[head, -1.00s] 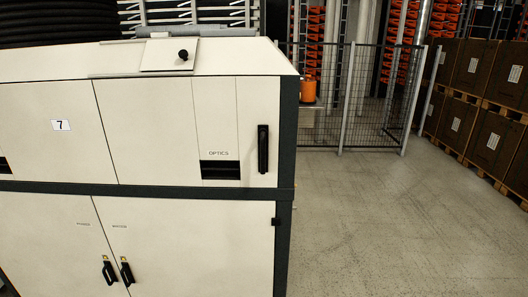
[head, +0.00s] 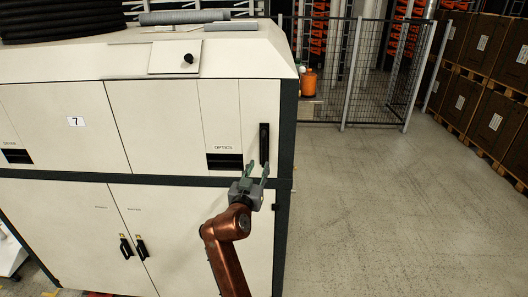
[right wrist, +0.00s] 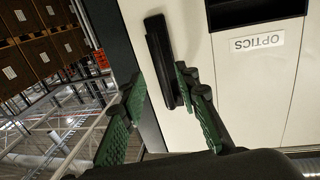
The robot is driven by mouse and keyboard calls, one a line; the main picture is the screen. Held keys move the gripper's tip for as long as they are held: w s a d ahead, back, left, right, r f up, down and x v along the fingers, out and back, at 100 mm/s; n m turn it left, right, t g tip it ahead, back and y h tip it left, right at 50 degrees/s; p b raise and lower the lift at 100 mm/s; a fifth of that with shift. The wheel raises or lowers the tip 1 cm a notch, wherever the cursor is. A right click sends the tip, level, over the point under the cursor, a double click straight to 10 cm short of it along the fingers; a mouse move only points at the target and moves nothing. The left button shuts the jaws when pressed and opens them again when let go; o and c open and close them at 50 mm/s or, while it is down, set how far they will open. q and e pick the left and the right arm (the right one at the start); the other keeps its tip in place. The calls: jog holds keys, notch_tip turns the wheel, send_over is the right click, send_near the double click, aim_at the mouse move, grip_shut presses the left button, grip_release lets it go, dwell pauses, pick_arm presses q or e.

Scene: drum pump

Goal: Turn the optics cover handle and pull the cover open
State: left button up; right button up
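The optics cover (head: 222,110) is a cream panel on the machine's upper right, marked OPTICS, with a dark slot below the label. Its handle (head: 264,143) is a black upright bar near the cover's right edge. The handle also shows in the right wrist view (right wrist: 158,62). My right gripper (head: 256,170) is open, just below the handle's lower end in the head view. In the right wrist view, its two green fingers (right wrist: 158,105) are spread, with the handle's end near the inner finger; I cannot tell if they touch. My left gripper is not in view.
Lower cabinet doors with black handles (head: 140,248) lie below the dark trim. A mesh fence (head: 372,80), an orange canister (head: 308,83) and stacked boxes on pallets (head: 470,95) stand behind and right. The floor (head: 390,220) right of the machine is clear.

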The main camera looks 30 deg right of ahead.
aim_at(263, 157)
jog(key=p+x, duration=0.2)
jog(key=x, duration=0.4)
jog(key=shift+w+d+r, duration=0.15)
jog(key=shift+w+d, duration=0.05)
jog(key=shift+d, duration=0.15)
jog(key=shift+w+d, duration=0.3)
jog(key=shift+w, duration=0.05)
grip_shut()
